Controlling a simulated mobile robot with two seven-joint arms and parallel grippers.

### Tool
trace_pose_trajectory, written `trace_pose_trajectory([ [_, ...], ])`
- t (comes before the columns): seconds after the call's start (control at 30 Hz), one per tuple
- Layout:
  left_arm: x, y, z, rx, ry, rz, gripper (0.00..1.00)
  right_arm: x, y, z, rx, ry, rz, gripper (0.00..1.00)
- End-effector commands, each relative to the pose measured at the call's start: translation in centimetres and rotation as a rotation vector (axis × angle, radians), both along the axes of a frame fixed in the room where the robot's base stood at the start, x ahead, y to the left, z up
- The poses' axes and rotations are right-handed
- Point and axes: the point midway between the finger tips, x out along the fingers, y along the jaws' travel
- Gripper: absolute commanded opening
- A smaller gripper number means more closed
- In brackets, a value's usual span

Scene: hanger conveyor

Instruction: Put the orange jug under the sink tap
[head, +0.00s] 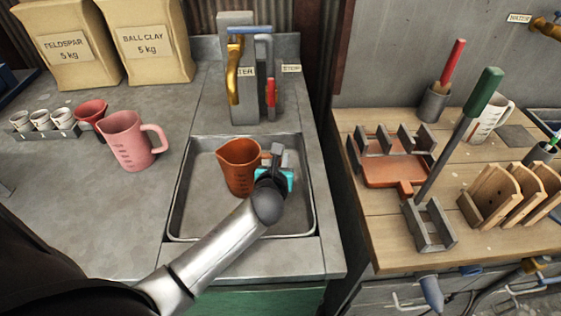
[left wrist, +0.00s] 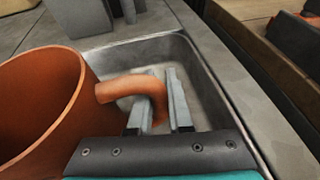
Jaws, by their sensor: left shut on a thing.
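The orange jug (head: 238,170) is upright in or over the sink basin (head: 190,218), left of its middle. I cannot tell whether it touches the basin floor. My left gripper (head: 274,160) is at the jug's right side, shut on its handle. In the left wrist view the fingers (left wrist: 160,102) stand either side of the curved handle (left wrist: 132,88), with the jug body (left wrist: 35,110) at left. The sink tap (head: 233,75), a brass spout on a grey post (head: 243,100), is behind the jug. My right gripper is not in view.
A pink jug (head: 130,142), a red cup (head: 91,112) and small white cups (head: 40,120) stand on the left counter. Bags (head: 155,42) stand behind. A red lever (head: 271,95) is beside the tap post. A wooden bench (head: 375,225) with racks and tools is at right.

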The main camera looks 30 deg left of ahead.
Motion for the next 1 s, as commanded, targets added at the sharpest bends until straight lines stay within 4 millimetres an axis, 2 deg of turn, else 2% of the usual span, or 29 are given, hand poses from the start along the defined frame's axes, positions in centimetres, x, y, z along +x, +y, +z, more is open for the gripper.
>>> trace_pose_trajectory([
  [0.27, 0.0, 0.0, -0.1, 0.002, -0.001, -0.001, 0.00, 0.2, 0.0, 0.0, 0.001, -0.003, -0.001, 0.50],
  [0.3, 0.0, 0.0, -0.1, 0.001, -0.001, 0.000, 0.22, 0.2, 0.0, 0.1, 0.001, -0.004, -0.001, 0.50],
  [0.53, 0.0, 0.0, -0.1, 0.001, -0.001, 0.000, 0.48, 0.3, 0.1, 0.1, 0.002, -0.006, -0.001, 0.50],
  [0.87, -0.1, 0.0, 0.4, 0.001, -0.001, 0.000, 0.48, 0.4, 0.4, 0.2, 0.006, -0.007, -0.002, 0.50],
  [1.0, -1.6, -0.6, 1.0, 0.003, 0.002, -0.002, 0.48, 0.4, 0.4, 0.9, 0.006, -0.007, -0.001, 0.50],
])
